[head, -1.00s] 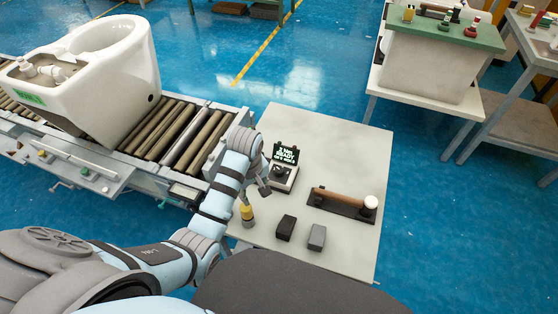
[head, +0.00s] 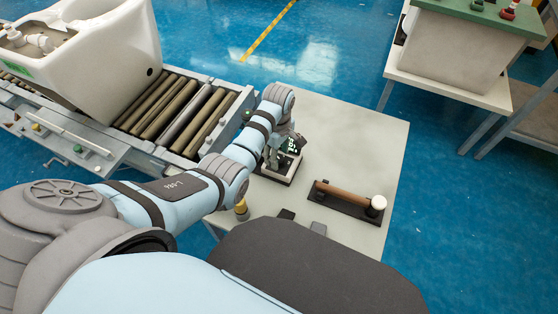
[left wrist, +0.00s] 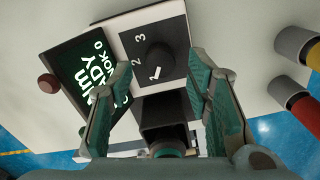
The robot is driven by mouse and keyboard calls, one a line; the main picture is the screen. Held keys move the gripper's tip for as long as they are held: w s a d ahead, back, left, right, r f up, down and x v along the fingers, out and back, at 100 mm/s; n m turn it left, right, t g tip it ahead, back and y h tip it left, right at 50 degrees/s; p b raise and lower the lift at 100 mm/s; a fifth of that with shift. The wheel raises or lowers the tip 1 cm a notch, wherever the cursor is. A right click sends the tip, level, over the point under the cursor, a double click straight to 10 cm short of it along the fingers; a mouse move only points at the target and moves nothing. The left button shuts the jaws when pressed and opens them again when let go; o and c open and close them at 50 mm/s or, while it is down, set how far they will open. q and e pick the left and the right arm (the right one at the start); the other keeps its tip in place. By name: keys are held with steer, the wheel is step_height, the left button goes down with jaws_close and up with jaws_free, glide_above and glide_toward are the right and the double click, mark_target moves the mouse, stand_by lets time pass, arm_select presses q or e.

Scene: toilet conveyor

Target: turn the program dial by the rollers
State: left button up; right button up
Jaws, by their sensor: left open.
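The program dial (left wrist: 160,57) is a round black knob on a dark plate marked 1, 2 and 3. I cannot tell which number it points at. My left gripper (left wrist: 161,72) is open, its two green-padded fingers on either side of the dial in the left wrist view, apart from it as far as I can see. In the head view my left gripper (head: 274,162) is over the dial's box (head: 279,176) and hides the dial. A dark screen with pale green text (left wrist: 92,70) adjoins the dial plate. My right gripper is not in view.
The conveyor rollers (head: 172,112) carry a white toilet (head: 105,55) left of the grey table (head: 350,140). A brown-handled bar (head: 345,195) lies right of the box.

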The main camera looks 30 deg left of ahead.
arm_select(q)
step_height(320, 180, down, 2)
steer(key=shift+w+f, duration=0.1)
steer(key=shift+r, duration=0.2)
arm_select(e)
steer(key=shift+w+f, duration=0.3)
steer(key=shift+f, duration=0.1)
arm_select(q)
steer(key=shift+c, duration=0.4)
jaws_close()
